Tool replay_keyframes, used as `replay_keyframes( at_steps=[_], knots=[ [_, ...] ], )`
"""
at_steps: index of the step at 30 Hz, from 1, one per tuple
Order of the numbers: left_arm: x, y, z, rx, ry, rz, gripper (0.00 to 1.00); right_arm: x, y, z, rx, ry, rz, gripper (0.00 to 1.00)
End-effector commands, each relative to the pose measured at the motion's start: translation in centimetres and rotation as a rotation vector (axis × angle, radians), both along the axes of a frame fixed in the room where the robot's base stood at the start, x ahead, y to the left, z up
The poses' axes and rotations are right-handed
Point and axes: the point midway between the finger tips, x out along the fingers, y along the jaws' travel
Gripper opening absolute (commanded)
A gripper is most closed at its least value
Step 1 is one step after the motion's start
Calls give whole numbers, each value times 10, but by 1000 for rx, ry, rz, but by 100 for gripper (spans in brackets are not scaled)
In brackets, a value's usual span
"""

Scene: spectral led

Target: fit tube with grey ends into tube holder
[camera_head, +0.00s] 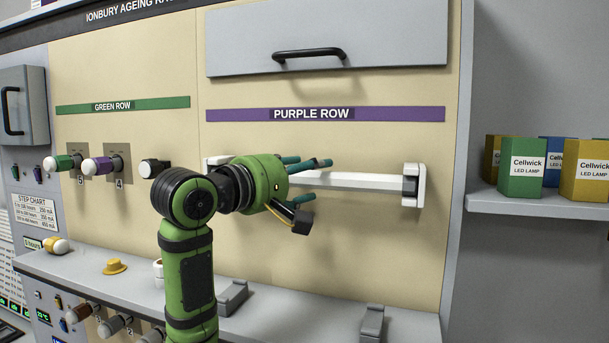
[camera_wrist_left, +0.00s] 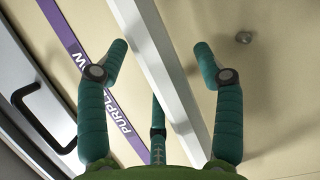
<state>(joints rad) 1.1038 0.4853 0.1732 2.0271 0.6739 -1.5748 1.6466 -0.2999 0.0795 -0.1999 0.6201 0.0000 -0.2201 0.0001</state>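A long white bar (camera_head: 350,181) runs across the panel below the purple row sign and ends at a white bracket with a dark socket (camera_head: 413,187). This is the tube holder; its left part is mostly hidden behind my gripper. I cannot tell whether a separate tube lies along this bar, and no grey tube ends can be made out. My left gripper (camera_head: 312,179) is in front of the bar's left half. In the left wrist view its teal fingers (camera_wrist_left: 160,55) are spread on either side of the white bar (camera_wrist_left: 165,75), visibly apart. My right gripper is not in view.
Two grey cradles, one left (camera_head: 233,296) and one right (camera_head: 372,322), stand empty on the ledge below. Coloured knobs (camera_head: 100,166) stick out at left. A grey hood with a black handle (camera_head: 309,54) is above. Lamp boxes (camera_head: 522,176) stand on a shelf at right.

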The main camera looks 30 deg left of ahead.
Motion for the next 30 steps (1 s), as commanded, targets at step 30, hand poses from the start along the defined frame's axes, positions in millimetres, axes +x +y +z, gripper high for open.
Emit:
replay_keyframes(
  at_steps=[30],
  knots=[
    [-117, 20, 0, 0, -1, 1, 67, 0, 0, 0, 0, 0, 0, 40]
  ],
)
